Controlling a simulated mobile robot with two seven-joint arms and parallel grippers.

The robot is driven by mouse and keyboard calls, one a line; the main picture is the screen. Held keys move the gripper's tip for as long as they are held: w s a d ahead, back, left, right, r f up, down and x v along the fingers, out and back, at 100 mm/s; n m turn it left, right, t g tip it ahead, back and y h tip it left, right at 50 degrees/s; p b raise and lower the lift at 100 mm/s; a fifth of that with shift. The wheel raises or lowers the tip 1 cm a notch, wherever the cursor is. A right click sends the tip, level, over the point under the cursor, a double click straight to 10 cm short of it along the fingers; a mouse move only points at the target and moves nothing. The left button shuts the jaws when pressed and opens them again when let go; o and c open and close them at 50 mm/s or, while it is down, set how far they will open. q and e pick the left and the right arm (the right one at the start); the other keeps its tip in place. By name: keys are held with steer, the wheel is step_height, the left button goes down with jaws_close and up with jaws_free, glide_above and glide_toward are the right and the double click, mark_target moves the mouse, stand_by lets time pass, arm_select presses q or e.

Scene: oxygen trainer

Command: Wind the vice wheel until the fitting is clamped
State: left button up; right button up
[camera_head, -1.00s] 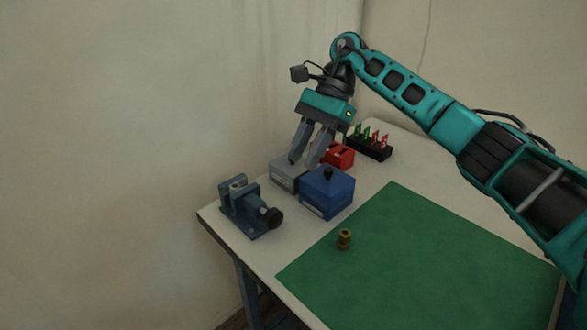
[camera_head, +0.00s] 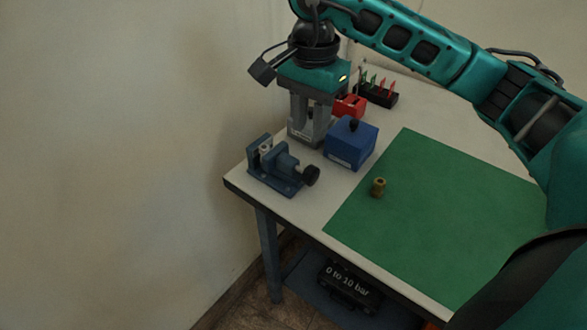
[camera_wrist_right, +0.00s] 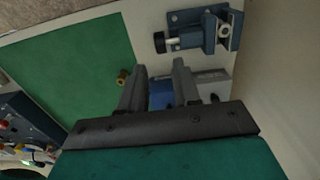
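The blue vice (camera_head: 280,168) stands near the left edge of the table, its black wheel (camera_head: 311,175) facing right. A pale metallic piece (camera_head: 266,148) shows at the jaws; I cannot tell whether it is gripped. The vice also shows at the top of the right wrist view (camera_wrist_right: 205,38), with the wheel (camera_wrist_right: 160,42) at its left. A small brass fitting (camera_head: 378,187) stands on the green mat. My right gripper (camera_wrist_right: 160,67) is open and empty, pointing down beyond the vice and apart from the wheel. My left gripper is not in view.
A blue box (camera_head: 351,146) with a black knob stands right of the gripper, and a grey box (camera_head: 309,133) lies behind the fingers. A red object (camera_head: 350,106) and a black rack (camera_head: 378,95) stand farther back. The green mat (camera_head: 440,200) is mostly clear. A wall rises at left.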

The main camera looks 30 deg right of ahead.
mark_target(308, 172)
step_height(308, 172, down, 13)
steer(key=shift+s+d+r, duration=0.1)
stand_by(0.4)
jaws_close()
